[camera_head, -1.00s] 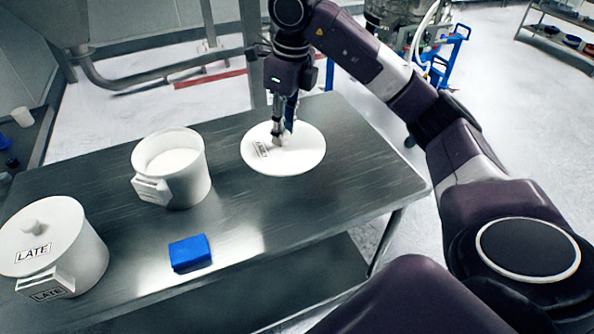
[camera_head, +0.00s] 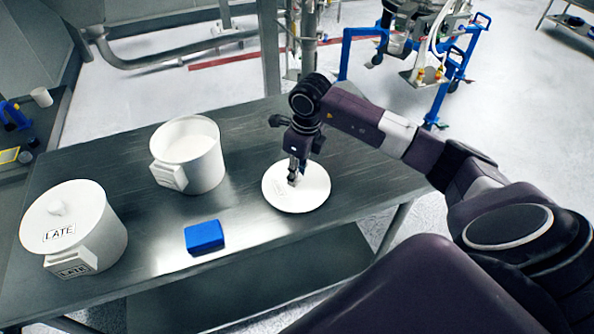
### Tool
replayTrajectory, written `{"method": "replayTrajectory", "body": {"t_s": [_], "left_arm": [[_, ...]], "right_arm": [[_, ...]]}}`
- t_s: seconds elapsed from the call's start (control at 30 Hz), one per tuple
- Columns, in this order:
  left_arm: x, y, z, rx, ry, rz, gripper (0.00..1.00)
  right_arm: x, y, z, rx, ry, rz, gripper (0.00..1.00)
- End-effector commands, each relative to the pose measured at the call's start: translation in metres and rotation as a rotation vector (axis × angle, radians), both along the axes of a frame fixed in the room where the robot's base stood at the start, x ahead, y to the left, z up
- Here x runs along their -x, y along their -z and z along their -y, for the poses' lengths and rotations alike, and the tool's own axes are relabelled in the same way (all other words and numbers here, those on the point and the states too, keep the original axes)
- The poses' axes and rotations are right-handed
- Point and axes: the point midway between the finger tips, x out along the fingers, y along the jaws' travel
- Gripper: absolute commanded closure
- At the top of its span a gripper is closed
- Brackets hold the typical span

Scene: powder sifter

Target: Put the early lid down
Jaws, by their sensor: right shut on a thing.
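The early lid (camera_head: 312,198) is a round white disc with a knob and a label too blurred to read. It lies flat at the right part of the steel table (camera_head: 250,228), seemingly on the surface or very close to it. My right gripper (camera_head: 294,180) comes from above and is shut on the lid's knob. An open white pot (camera_head: 207,168) holding white content stands to the left of the lid. My left gripper is not in view.
A white pot (camera_head: 108,240) with a lid marked LATE (camera_head: 58,212) stands at the table's left. A blue block (camera_head: 204,237) lies near the front edge. Bare table surrounds the lid. A blue-framed wheeled stand (camera_head: 440,70) is behind on the floor.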

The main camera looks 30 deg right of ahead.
Motion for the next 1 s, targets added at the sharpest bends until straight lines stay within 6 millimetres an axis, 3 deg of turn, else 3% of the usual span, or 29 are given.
{"method": "replayTrajectory", "body": {"t_s": [0.43,0.47,0.6,1.0], "left_arm": [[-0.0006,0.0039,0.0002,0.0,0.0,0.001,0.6],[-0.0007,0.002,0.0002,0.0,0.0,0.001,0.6],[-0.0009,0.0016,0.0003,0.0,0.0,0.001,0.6],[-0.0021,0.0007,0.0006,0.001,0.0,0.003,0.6]], "right_arm": [[-0.0003,0.0098,0.0002,0.001,-0.001,0.001,1.0],[-0.0002,0.008,0.0001,0.001,-0.001,0.001,0.74],[-0.0001,0.0078,0.0002,0.001,0.0,0.0,0.59],[-0.0006,0.0009,0.0006,0.001,-0.001,0.004,0.59]]}}
